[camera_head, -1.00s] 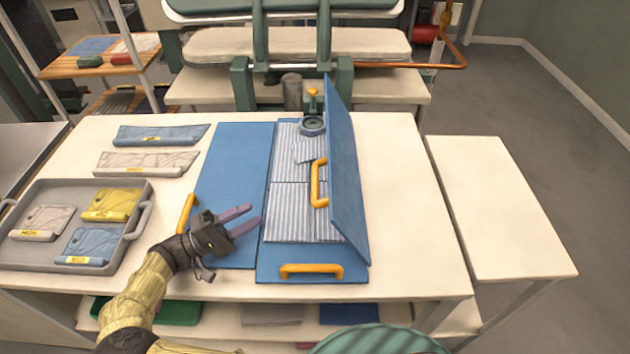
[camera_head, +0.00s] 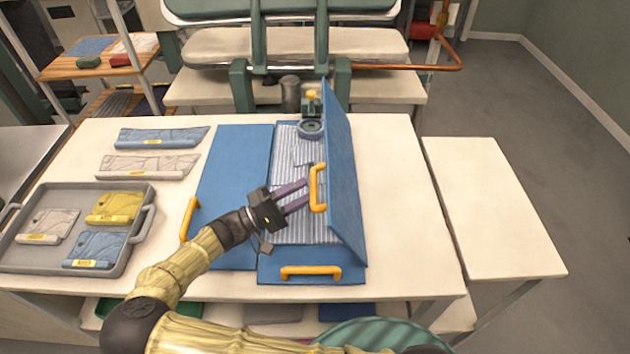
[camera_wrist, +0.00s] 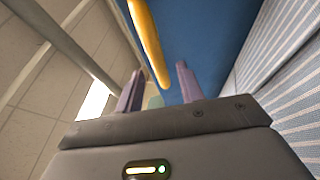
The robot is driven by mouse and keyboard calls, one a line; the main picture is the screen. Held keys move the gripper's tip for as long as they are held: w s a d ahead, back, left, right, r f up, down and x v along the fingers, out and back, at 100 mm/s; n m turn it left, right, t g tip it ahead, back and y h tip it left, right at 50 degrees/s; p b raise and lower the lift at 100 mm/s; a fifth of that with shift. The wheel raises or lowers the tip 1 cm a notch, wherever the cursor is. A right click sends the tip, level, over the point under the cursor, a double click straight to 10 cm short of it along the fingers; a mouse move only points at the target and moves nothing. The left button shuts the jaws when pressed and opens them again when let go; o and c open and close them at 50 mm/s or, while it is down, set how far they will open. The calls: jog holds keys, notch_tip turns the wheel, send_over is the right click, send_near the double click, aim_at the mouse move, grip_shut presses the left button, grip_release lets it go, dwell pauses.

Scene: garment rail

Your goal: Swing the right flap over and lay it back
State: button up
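The right flap (camera_head: 344,185) of the blue folding board stands raised, roughly upright, on the right side of the striped garment (camera_head: 300,145). Its orange handle (camera_head: 318,188) faces left, toward my gripper (camera_head: 305,192). My gripper is open and its fingertips are close to that handle. In the wrist view the handle (camera_wrist: 147,40) shows in the gap between my two spread fingers (camera_wrist: 160,85), against the blue flap (camera_wrist: 195,35). Whether a finger touches the handle I cannot tell. The left flap (camera_head: 240,155) lies flat, its handle (camera_head: 188,218) partly beside my arm.
The front flap (camera_head: 345,258) lies flat with its orange handle (camera_head: 310,271). A grey tray (camera_head: 135,245) with folded packets is at left; two more packets lie behind it. The white table (camera_head: 400,210) is bare right of the board. A dark round-topped object (camera_head: 310,127) stands at the garment's far end.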

aim_at(313, 184)
jog(key=shift+p+x, duration=0.35)
jog(key=shift+x, duration=1.65)
jog(key=shift+s, duration=0.1)
grip_shut()
jog(key=shift+a+r, duration=0.1)
jog(key=shift+r, duration=0.05)
